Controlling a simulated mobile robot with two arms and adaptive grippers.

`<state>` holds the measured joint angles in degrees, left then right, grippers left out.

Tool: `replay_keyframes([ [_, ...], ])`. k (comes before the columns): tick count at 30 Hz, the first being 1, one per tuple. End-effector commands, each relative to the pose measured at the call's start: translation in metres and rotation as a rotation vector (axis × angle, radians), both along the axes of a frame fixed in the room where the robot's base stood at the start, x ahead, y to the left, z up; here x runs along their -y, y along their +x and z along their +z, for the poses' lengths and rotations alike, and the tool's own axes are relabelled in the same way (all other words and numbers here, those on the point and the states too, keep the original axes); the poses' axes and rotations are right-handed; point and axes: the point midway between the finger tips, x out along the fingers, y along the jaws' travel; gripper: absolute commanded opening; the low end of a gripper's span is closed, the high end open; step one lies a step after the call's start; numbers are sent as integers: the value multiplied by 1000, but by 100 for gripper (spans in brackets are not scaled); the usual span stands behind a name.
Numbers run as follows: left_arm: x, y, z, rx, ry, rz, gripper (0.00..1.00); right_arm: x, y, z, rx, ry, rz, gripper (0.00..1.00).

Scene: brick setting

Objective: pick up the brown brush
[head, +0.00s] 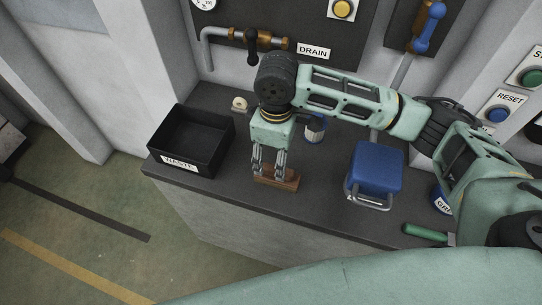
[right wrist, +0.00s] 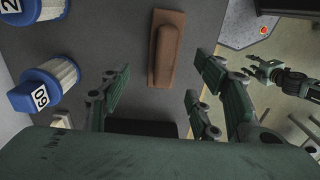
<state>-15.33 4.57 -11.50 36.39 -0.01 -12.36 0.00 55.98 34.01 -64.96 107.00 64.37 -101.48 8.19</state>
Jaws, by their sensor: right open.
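The brown brush (head: 278,183) lies on the dark bench top, near its front edge. It also shows in the right wrist view (right wrist: 165,52), a long block with a raised grip along it. My right gripper (head: 269,173) points down at the brush, and its fingers partly hide it in the head view. In the right wrist view my right gripper (right wrist: 155,88) is open, its fingers spread wide, with nothing held. I cannot tell whether a finger touches the brush. Another gripper, seemingly my left one (right wrist: 250,72), shows small at the right of the right wrist view; its opening is unclear.
A black waste bin (head: 172,157) stands left of the brush. A blue box-like object with a metal handle (head: 377,168) stands to the right, near a green-handled tool (head: 425,231). A blue-and-white filter (head: 315,132) stands behind. Pipes and a panel line the back wall.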

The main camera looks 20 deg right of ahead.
Motion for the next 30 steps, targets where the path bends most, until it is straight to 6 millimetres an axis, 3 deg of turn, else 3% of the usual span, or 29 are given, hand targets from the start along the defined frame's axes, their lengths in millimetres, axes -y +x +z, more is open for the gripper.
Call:
replay_keyframes([
  [2, -1, 4, 2, 5, 1, 1, 40, 2, 0, -5, -6, -5, -2, 57],
  [4, -1, -4, 3, -4, 1, 2, 40, 2, -1, -13, -6, -4, -2, 57],
  [9, -4, -50, 5, -73, 8, 2, 40, 3, 0, -31, -5, -4, -2, 57],
  [13, -5, -70, 13, -100, 9, 2, 40, 6, 0, -49, -5, -4, -3, 57],
  [18, -4, -51, 17, -72, 7, 1, 40, 6, 1, -72, -2, -2, 0, 57],
  [24, -1, -16, 18, -21, 1, 1, 40, 6, 1, -77, 1, -2, 1, 57],
  [27, -2, -18, 18, -24, 2, 1, 40, 6, 1, -77, 0, -1, 1, 56],
  [30, -2, -25, 17, -36, 4, 0, 40, 6, 1, -77, 0, -1, 1, 47],
])
